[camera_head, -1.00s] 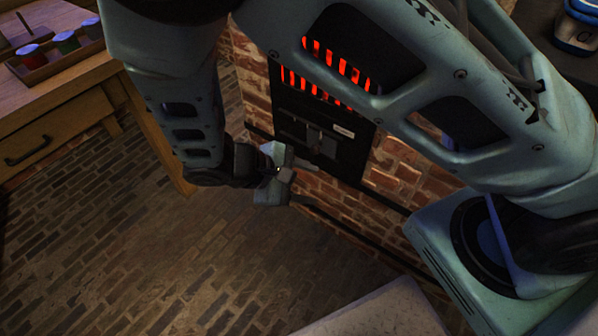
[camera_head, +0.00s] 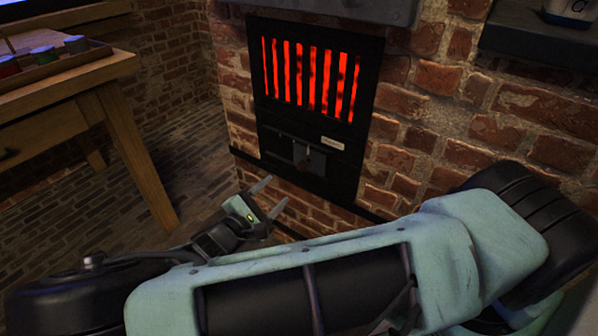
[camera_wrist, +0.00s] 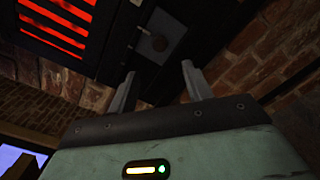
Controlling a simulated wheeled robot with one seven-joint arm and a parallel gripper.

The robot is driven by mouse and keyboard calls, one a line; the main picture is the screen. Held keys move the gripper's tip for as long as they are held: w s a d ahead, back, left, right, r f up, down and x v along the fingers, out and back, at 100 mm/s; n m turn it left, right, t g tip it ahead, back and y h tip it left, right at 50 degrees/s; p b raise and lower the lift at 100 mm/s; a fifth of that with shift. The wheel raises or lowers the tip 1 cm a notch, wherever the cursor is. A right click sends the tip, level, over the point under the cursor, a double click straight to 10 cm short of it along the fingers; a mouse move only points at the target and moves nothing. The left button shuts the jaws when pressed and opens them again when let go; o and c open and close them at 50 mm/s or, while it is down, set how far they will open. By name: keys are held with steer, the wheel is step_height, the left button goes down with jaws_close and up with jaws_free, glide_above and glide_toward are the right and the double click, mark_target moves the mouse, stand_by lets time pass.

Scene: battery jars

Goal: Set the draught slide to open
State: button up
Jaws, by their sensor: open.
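The draught slide (camera_head: 308,156) is a grey plate with a dark round knob, set in the black stove front (camera_head: 345,180) below the glowing red grate. A small pale label (camera_head: 332,143) sits at its upper right; its text is too small to read. The slide also shows in the wrist view (camera_wrist: 152,46), beyond the fingertips. My gripper (camera_head: 272,195) is open and empty, below and left of the slide and apart from it. In the wrist view its two fingers (camera_wrist: 156,75) point up towards the stove, with a gap between them.
The red-glowing grate (camera_head: 310,75) is above the slide. Brick wall (camera_head: 450,130) surrounds the stove front. A wooden table (camera_head: 75,85) with a tray of coloured jars (camera_head: 40,58) stands at the left. A dark shelf (camera_head: 540,45) juts out at the upper right.

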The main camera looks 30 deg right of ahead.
mark_target(299, 169)
steer(key=b+x, duration=0.2)
steer(key=x, duration=0.9)
steer(key=shift+w+d, duration=0.1)
steer(key=shift+d, duration=0.15)
jaws_close()
steer(key=w+a, duration=0.1)
steer(key=w, duration=0.2)
steer(key=w+a, duration=0.1)
steer(key=w, duration=0.2)
steer(key=w+a, duration=0.1)
steer(key=w, duration=0.1)
steer(key=shift+w+a, duration=0.35)
steer(key=shift+w, duration=0.05)
jaws_free()
steer(key=p+v, duration=0.3)
steer(key=v, duration=1.4)
